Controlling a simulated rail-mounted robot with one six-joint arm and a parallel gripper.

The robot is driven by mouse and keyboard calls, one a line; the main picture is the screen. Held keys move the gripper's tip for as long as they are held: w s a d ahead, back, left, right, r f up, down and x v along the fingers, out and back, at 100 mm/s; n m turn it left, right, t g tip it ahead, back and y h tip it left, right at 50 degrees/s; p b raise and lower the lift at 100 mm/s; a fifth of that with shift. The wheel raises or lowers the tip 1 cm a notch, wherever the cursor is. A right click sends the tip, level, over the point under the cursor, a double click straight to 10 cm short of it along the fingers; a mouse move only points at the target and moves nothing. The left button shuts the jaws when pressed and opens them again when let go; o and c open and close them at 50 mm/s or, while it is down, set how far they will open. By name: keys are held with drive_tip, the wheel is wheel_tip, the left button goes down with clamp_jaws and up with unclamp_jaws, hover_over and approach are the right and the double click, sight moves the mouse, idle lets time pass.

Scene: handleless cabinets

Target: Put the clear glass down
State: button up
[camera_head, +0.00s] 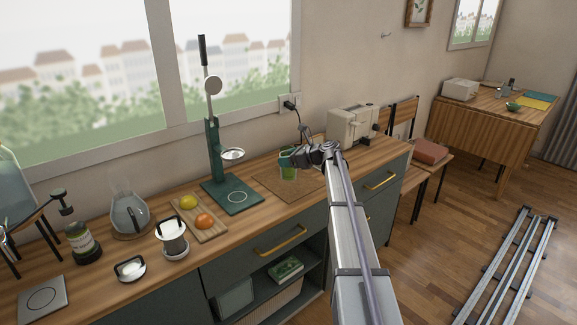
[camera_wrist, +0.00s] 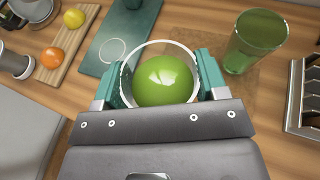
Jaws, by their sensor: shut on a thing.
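My gripper (camera_wrist: 163,85) is shut on the clear glass (camera_wrist: 126,76), with one teal finger at each side of it. The glass's round rim shows from above, and a shiny green round thing (camera_wrist: 163,80) fills most of its inside. In the head view my gripper (camera_head: 294,158) is over the mat at the back of the counter. A green-looking glass shape (camera_head: 288,167) shows at its tips; which glass this is, I cannot tell. Whether the glass's bottom touches the counter is hidden.
A green glass (camera_wrist: 255,42) stands just right of the held glass. The juicer's teal base (camera_head: 232,196) is to the left, then a board (camera_head: 205,228) with a lemon and an orange. A toaster-like appliance (camera_head: 352,124) stands right. The brown mat (camera_head: 272,187) has bare room in front.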

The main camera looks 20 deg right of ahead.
sight(289, 169)
wheel_tip(289, 169, down, 6)
drive_tip(key=b, duration=0.4)
drive_tip(key=shift+r, duration=0.45)
drive_tip(key=shift+f, duration=0.2)
drive_tip(key=o, duration=1.7)
drive_tip(key=shift+c, duration=0.2)
drive_tip(key=shift+r, duration=0.3)
drive_tip(key=p+v, duration=0.4)
drive_tip(key=v, duration=0.8)
drive_tip(key=s+a+f+n+g+h, duration=0.1)
drive_tip(key=s+a+f+n+g, duration=0.2)
drive_tip(key=s+a+n, duration=0.5)
drive_tip(key=s+a+f+n+g+h, duration=0.25)
drive_tip(key=s+a+n, duration=0.2)
drive_tip(key=a, duration=0.65)
drive_tip(key=s+a+f+n+g, duration=0.35)
drive_tip(key=s+a+n, duration=0.25)
drive_tip(key=s+a, duration=0.25)
drive_tip(key=s+a+f+n+g+h, duration=0.1)
drive_tip(key=s+a+n+h, duration=0.15)
drive_tip(key=s+n, duration=0.3)
drive_tip(key=s+a+f+n+g+h, duration=0.1)
drive_tip(key=s+a+f+n+h, duration=0.1)
drive_tip(key=s+n+h, duration=0.3)
wheel_tip(289, 169, up, 10)
drive_tip(key=s+y+p, duration=0.1)
drive_tip(key=y+p, duration=0.1)
drive_tip(key=p, duration=0.8)
drive_tip(key=shift+d+r+m, duration=0.25)
drive_tip(key=shift+m, duration=0.05)
